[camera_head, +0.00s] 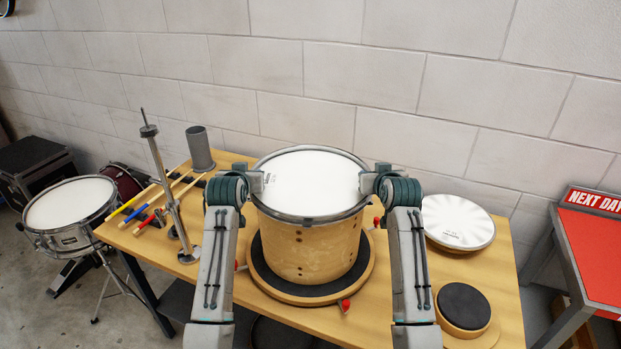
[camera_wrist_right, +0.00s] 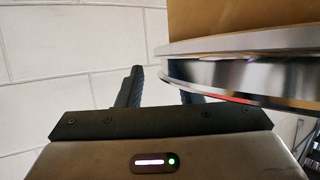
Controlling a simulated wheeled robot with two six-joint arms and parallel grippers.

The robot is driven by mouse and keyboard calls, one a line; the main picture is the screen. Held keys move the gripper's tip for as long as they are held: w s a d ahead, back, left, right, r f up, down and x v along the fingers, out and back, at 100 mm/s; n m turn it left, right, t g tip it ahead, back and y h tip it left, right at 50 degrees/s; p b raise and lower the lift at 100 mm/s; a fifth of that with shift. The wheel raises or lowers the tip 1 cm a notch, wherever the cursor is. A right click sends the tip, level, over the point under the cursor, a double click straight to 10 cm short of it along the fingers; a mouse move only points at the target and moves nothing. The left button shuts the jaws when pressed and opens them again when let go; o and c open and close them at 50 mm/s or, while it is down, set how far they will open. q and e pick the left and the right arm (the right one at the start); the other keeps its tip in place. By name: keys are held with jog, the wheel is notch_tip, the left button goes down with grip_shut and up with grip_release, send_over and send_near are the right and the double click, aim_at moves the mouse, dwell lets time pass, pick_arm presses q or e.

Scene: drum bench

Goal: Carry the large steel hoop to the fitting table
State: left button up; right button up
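The large steel hoop (camera_head: 305,219) sits around the top of a wooden drum shell (camera_head: 310,252) with a white head. My left gripper (camera_head: 260,181) is at the hoop's left side; its fingers are too small to judge. My right gripper (camera_head: 371,182) is at the hoop's right side. In the right wrist view, its two dark fingers (camera_wrist_right: 160,88) stand apart. The shiny hoop (camera_wrist_right: 235,82) reaches in from the right and partly covers one finger; contact is not clear. No table is marked as the fitting table.
The drum stands on a round dark pad (camera_head: 310,291) on a wooden bench (camera_head: 400,330). A stand (camera_head: 170,190), sticks and a grey cup (camera_head: 200,148) are left. A white-topped disc (camera_head: 458,221) and small round pad (camera_head: 463,306) are right. A red-topped table (camera_head: 592,252) stands far right.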

pick_arm(q)
jog(key=shift+a, duration=0.1)
grip_shut()
pick_arm(e)
grip_shut()
pick_arm(q)
jog(key=shift+r, duration=0.2)
pick_arm(e)
jog(key=shift+d+r, duration=0.1)
jog(key=shift+r, duration=0.05)
